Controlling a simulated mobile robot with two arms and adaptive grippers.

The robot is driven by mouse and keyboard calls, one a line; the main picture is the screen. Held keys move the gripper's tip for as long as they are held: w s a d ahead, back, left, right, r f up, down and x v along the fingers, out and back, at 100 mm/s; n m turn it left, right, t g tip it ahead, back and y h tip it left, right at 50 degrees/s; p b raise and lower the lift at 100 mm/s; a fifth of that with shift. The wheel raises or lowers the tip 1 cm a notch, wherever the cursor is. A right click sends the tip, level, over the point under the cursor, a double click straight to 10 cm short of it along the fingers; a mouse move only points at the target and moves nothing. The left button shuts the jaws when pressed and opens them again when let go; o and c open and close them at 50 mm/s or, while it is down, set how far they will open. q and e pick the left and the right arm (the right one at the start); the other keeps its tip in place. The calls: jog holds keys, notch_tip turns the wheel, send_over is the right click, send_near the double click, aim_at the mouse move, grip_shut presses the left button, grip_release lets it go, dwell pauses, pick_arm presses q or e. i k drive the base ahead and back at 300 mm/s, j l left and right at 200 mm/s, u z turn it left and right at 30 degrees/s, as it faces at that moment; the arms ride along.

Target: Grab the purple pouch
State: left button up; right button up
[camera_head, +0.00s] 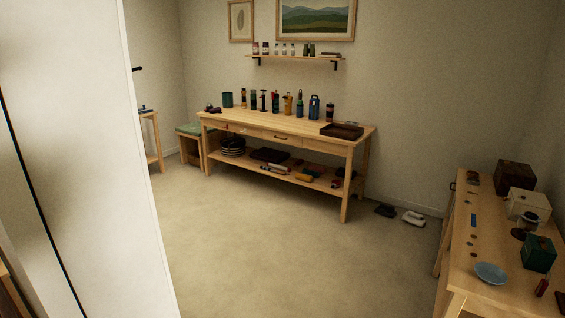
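I cannot make out a purple pouch for certain. A small dark item (213,109) lies at the left end of the long wooden workbench (290,125), too small to identify. Several bottles and tools stand upright along the bench's back. A dark brown tray (342,131) sits at its right end. The lower shelf (262,167) holds several small items, some reddish, also too small to name. Neither of my grippers is in view.
A white panel or door edge (75,150) blocks the left side. The floor (290,250) ahead is clear. A second wooden table (487,258) at the right bears boxes and a blue plate (490,273). Shoes (413,218) lie by the wall. A green-topped stool (190,129) stands at the back left.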

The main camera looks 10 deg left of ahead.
aim_at(217, 109)
jog(key=i+j, duration=0.1)
jog(key=i, duration=0.65)
jog(key=i+j, duration=0.15)
jog(key=i, duration=0.65)
jog(key=i+j, duration=0.1)
jog(key=i, duration=0.65)
